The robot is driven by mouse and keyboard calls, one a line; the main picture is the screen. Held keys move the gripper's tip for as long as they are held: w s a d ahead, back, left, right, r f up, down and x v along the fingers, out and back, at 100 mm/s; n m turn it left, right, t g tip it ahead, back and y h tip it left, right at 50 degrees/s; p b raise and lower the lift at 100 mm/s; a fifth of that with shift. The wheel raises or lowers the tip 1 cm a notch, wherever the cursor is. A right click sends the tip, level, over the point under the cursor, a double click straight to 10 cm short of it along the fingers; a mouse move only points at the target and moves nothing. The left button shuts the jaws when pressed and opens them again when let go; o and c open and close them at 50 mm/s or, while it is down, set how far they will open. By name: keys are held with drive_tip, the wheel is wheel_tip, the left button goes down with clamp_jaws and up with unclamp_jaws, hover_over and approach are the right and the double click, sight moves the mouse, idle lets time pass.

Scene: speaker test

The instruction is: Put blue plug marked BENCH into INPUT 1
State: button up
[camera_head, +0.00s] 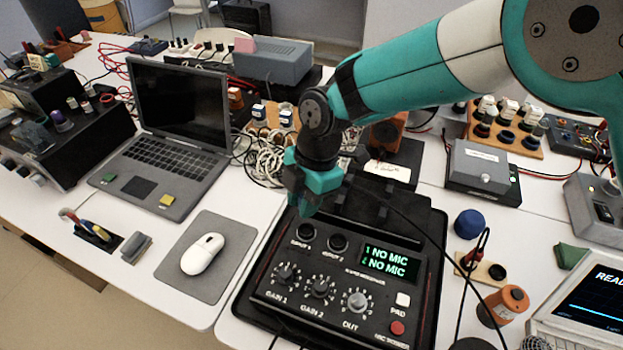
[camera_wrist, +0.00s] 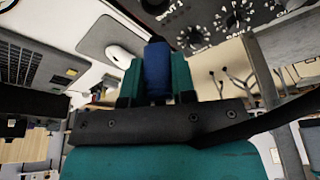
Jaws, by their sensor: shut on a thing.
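My gripper (camera_head: 304,204) is above the back left of the black mixer box (camera_head: 345,290), pointing down. In the wrist view, its teal fingers are shut on a blue plug (camera_wrist: 158,70). In the head view the fingers hide most or all of the plug, and no BENCH mark is readable. INPUT 1 (camera_head: 305,231) is a dark round socket below and close to the fingertips, with INPUT 2 (camera_head: 338,242) to its right. The wrist view shows the plug apart from the INPUT 1 socket (camera_wrist: 154,5). The mixer display (camera_head: 388,262) reads NO MIC on both lines.
A laptop (camera_head: 160,150) and a white mouse (camera_head: 202,254) on a grey mat lie left of the mixer. A dark cable (camera_head: 408,222) hangs across the mixer. A blue round object (camera_head: 468,223) and an orange cylinder (camera_head: 508,304) stand to its right.

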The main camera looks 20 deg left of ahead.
drive_tip(key=shift+f+b, duration=2)
drive_tip(key=shift+f, duration=1.2)
drive_tip(key=shift+f, duration=0.25)
drive_tip(key=o, duration=1)
